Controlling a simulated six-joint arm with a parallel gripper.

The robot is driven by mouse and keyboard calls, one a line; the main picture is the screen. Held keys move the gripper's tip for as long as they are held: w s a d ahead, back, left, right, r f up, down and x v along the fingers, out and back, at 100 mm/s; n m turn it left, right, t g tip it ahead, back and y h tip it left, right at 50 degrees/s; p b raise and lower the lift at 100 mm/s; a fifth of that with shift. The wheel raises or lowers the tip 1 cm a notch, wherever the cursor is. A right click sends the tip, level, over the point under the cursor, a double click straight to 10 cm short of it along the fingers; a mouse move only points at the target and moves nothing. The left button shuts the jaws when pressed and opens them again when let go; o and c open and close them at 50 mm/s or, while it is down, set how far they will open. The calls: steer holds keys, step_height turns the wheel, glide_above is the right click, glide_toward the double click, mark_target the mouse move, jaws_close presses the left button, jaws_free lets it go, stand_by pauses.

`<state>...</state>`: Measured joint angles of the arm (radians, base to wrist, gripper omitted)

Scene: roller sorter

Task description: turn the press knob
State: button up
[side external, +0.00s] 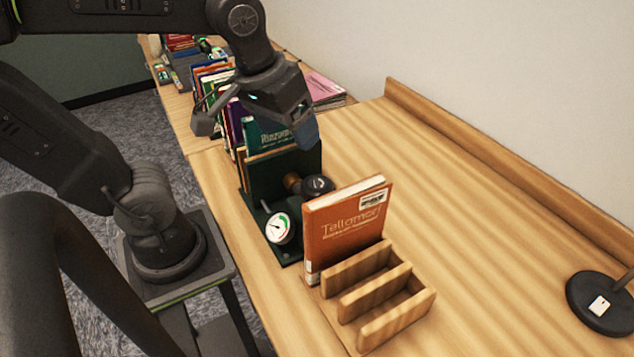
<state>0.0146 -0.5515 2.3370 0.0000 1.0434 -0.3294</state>
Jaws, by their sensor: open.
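The press knob (319,186) is a round black knob on a brass-coloured shaft, at the front of the dark green book press (283,175). A white dial gauge (279,228) with a green and red scale sits on the press base, in front and to the left of the knob. Books stand in the press behind its front plate. My gripper (256,124) is open above the press, up and to the left of the knob. It is apart from the knob, with nothing seen between its fingers. The fingers partly cover the books behind.
An orange book (345,232) stands upright in a slotted wooden rack (398,312) close to the knob's right. More books and a pink stack (324,88) lie farther back. A black round base (603,302) is at far right. The table (480,210) between is clear.

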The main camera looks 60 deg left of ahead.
mark_target(317, 183)
steer(key=shift+o, duration=0.7)
steer(key=w+n+g, duration=0.2)
steer(key=n, duration=0.1)
steer(key=w+n+g, duration=0.1)
steer(key=w+n, duration=0.1)
steer(key=shift+d+r, duration=0.15)
steer(key=shift+d, duration=0.2)
steer(key=shift+n+g, duration=0.3)
steer(key=shift+n, duration=0.4)
steer(key=f, duration=1.3)
steer(key=shift+w+f, duration=0.4)
steer(key=c, duration=0.9)
